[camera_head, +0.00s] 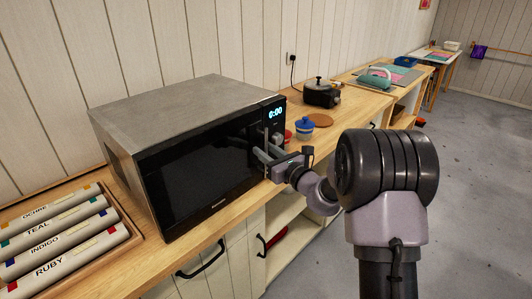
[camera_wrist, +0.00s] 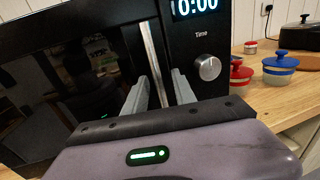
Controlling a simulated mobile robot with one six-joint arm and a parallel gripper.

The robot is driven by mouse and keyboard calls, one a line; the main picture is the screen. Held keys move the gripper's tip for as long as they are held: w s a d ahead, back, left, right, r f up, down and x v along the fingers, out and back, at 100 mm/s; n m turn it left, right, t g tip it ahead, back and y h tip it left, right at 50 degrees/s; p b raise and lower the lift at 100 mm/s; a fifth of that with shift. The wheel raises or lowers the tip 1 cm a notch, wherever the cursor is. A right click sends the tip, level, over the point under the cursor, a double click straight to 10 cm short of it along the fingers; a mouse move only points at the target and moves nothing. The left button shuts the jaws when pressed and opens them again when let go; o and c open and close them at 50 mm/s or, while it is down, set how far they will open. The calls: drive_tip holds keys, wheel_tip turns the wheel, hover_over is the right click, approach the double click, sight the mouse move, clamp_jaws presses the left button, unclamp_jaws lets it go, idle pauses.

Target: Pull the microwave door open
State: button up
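The microwave (camera_head: 190,165) stands on the wooden counter, with a grey top and a black front. Its door (camera_head: 195,180) lies flush with the front and looks closed. The door's upright silver handle (camera_wrist: 150,50) is close to the control panel in the wrist view. My gripper (camera_head: 266,146) is at the right part of the front. In the wrist view, the two fingers of my gripper (camera_wrist: 160,80) are apart, with the handle between their tips. The handle looks nearer the left finger; I cannot tell whether they touch. The handle's lower end is hidden.
The control panel has a lit display (camera_head: 275,113) and a round knob (camera_wrist: 207,67) right of my fingers. Lidded pots (camera_wrist: 280,67) stand on the counter to the right. Label-bearing rolls (camera_head: 60,240) lie in a tray at left. Cabinets are below; the floor (camera_head: 480,170) at right is clear.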

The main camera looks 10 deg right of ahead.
clamp_jaws()
idle(1.4)
